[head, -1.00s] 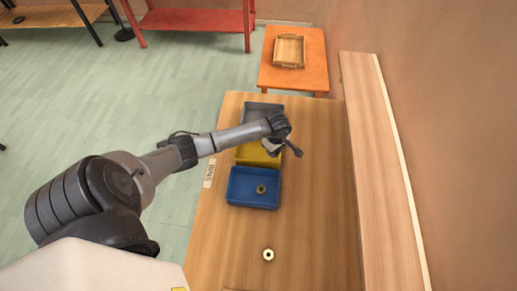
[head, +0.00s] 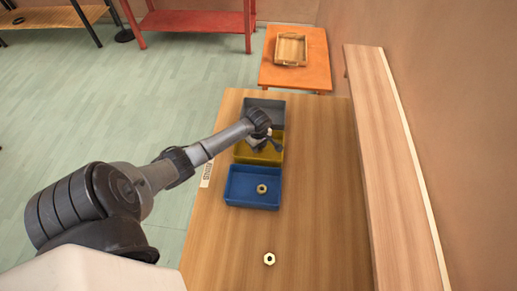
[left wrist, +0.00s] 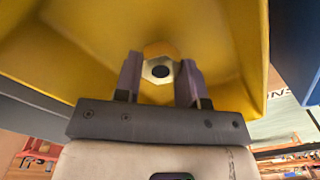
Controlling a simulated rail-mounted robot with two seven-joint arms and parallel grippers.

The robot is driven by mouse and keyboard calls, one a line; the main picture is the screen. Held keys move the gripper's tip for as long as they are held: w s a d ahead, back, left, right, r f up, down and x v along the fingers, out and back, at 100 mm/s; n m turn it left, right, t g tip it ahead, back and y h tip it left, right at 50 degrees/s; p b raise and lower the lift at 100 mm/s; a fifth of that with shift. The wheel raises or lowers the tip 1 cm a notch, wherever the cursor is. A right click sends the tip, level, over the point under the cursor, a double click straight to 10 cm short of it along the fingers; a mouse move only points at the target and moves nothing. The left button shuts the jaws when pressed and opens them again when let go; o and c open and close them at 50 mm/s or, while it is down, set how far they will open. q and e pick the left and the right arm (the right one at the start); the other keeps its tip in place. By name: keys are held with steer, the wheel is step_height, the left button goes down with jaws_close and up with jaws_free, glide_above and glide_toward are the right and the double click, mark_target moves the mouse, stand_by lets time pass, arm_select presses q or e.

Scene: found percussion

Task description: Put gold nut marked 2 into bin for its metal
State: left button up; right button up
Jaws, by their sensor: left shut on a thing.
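My left gripper (head: 273,146) is over the yellow bin (head: 245,157), shut on a gold nut. In the left wrist view the nut (left wrist: 160,57) sits between the two fingers, with the yellow bin's inside (left wrist: 90,45) behind it. Its hole looks dark, and I cannot read a number on it. In the head view the held nut cannot be made out. A second nut (head: 262,189) lies in the blue bin (head: 235,190). A pale gold nut (head: 269,259) lies on the bare table near the front. My right gripper is not in view.
A grey bin (head: 258,103) stands behind the yellow one, and the three bins form a row on the wooden table (head: 320,200). A label (head: 206,174) is on the table's left edge. An orange side table (head: 296,76) holds a wooden tray (head: 291,39). The table's right side is clear.

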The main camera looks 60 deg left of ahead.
arm_select(q)
steer(key=shift+f, duration=0.55)
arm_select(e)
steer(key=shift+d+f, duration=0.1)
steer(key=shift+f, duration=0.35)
arm_select(q)
steer(key=shift+f+b, duration=0.2)
steer(key=shift+b, duration=0.1)
steer(key=o, duration=1)
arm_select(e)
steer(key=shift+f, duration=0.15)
arm_select(q)
steer(key=shift+r, duration=0.1)
